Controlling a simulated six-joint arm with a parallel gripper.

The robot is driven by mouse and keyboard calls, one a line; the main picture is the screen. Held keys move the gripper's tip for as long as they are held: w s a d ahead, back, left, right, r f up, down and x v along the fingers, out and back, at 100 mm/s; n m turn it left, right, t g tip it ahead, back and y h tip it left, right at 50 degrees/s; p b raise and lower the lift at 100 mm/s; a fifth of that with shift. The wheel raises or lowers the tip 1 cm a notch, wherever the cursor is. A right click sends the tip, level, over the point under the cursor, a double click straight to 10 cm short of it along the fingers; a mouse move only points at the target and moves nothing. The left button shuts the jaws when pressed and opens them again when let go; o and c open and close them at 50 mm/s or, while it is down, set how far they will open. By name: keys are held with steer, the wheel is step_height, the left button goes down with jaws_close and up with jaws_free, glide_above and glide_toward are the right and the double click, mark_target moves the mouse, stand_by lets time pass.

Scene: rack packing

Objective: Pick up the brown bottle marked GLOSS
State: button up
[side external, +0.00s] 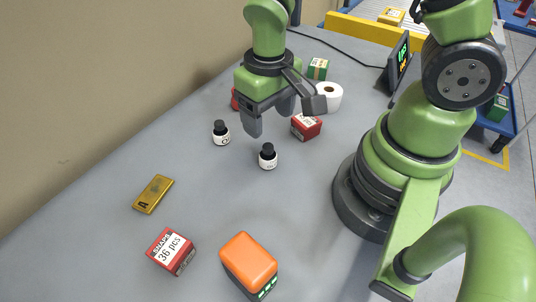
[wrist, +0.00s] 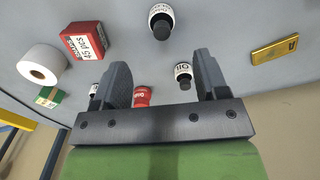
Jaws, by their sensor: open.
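One dark-capped bottle with a white label (side external: 268,163) stands upright in front of my gripper; it shows at the top of the wrist view (wrist: 161,20), its small lettering unreadable. A second such bottle (side external: 222,139) stands further left, seen beside the right finger in the wrist view (wrist: 184,74); its short label looks like OIL. A third labelled bottle (wrist: 93,90) is partly hidden behind the left finger. I cannot tell which is marked GLOSS, and no brown shows clearly. My gripper (side external: 271,120) is open and empty above the table, apart from the bottles.
A red 45 pcs box (wrist: 82,41), white roll (side external: 329,96) and green box (side external: 317,69) lie behind and right of the gripper. A red can (wrist: 142,96) is near. A gold bar (side external: 153,194), red 36 pcs box (side external: 171,251) and orange-topped block (side external: 249,262) lie in front.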

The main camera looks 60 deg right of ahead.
mark_target(268, 146)
step_height(268, 146, down, 10)
steer(key=shift+a+r, duration=0.15)
stand_by(0.5)
steer(key=c, duration=1)
